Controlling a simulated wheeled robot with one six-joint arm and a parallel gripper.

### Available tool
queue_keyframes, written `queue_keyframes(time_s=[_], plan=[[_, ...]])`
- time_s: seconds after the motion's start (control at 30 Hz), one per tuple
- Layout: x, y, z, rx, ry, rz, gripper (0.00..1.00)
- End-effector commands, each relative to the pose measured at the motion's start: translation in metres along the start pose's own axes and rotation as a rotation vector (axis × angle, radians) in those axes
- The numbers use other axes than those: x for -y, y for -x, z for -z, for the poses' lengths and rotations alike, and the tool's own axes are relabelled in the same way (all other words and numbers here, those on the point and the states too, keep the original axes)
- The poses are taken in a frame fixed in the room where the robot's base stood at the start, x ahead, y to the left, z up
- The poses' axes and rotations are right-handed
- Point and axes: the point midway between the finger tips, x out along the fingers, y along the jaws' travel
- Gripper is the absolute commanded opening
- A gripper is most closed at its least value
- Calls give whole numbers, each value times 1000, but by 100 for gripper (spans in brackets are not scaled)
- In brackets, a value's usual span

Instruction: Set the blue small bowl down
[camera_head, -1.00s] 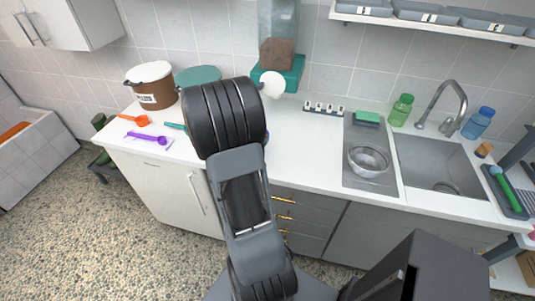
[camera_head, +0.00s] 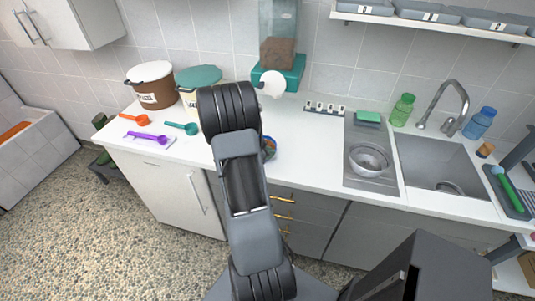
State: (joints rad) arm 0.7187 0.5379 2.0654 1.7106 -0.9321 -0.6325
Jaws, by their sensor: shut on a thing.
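A small blue round thing (camera_head: 269,147), likely the blue small bowl, shows at the right edge of my arm, over or on the white counter (camera_head: 310,150). Some reddish colour shows on it. Most of it is hidden behind my arm, so I cannot tell whether it touches the counter. My gripper is hidden behind my own arm links, and its fingers do not show.
Left on the counter are a brown bin (camera_head: 153,93), a teal-lidded bin (camera_head: 190,97), and orange, teal and purple scoops. A feeder (camera_head: 277,72) stands behind. A metal bowl (camera_head: 369,159) and sink (camera_head: 440,165) are right. The counter's middle is clear.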

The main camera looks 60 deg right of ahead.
Motion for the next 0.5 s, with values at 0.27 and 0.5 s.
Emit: queue_keyframes(time_s=[0.27, 0.5], plan=[[0, 0, 0, 1, 2, -1, 25], [0, 0, 0, 0, 1, -1, 33]])
